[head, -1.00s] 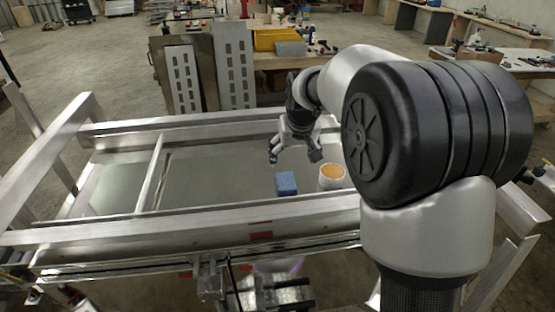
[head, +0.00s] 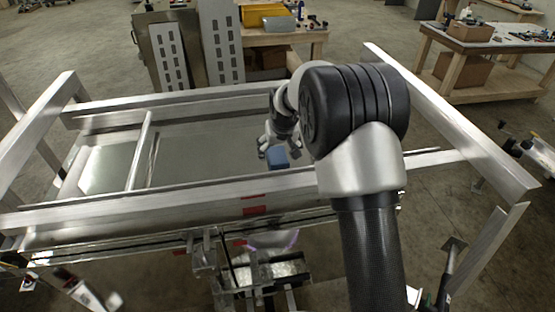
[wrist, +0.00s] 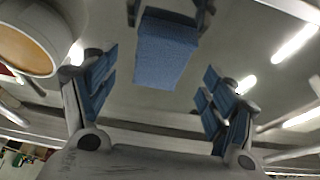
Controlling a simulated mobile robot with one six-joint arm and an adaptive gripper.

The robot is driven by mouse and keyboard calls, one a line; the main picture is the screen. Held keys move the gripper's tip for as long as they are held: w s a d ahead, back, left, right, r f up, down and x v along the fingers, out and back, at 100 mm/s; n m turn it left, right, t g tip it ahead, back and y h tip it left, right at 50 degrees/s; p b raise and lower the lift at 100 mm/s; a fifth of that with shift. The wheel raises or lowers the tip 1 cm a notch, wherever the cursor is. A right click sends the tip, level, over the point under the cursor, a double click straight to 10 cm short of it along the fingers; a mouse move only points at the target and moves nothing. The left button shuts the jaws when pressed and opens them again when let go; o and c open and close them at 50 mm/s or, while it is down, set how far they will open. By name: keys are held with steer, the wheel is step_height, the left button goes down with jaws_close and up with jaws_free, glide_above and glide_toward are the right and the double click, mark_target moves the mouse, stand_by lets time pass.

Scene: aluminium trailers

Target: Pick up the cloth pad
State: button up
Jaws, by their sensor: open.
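The cloth pad is a blue block-shaped piece (head: 277,160) on the shiny metal floor of the trailer frame, near its front rail. In the wrist view the pad (wrist: 165,52) is ahead of my gripper, roughly centred between the fingers. My gripper (head: 279,149) is open just above and behind the pad in the head view. In the wrist view its blue-padded fingers (wrist: 158,84) are spread wide, with nothing between their tips. I cannot tell whether a finger touches the pad.
A white round container with tan contents (wrist: 25,42) stands left of the pad in the wrist view; my arm hides it in the head view. The trailer's front rail (head: 170,206) runs close to the pad. The metal floor (head: 205,150) left of the pad is clear.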

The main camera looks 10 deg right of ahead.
mark_target(278, 157)
steer(key=x, duration=0.3)
steer(key=shift+w+f, duration=0.1)
steer(key=shift+f, duration=0.05)
steer(key=shift+f+b, duration=0.2)
steer(key=shift+b, duration=0.15)
stand_by(0.4)
steer(key=c, duration=1.2)
steer(key=shift+o, duration=0.2)
step_height(278, 157, up, 21)
steer(key=p, duration=0.4)
steer(key=shift+f, duration=0.2)
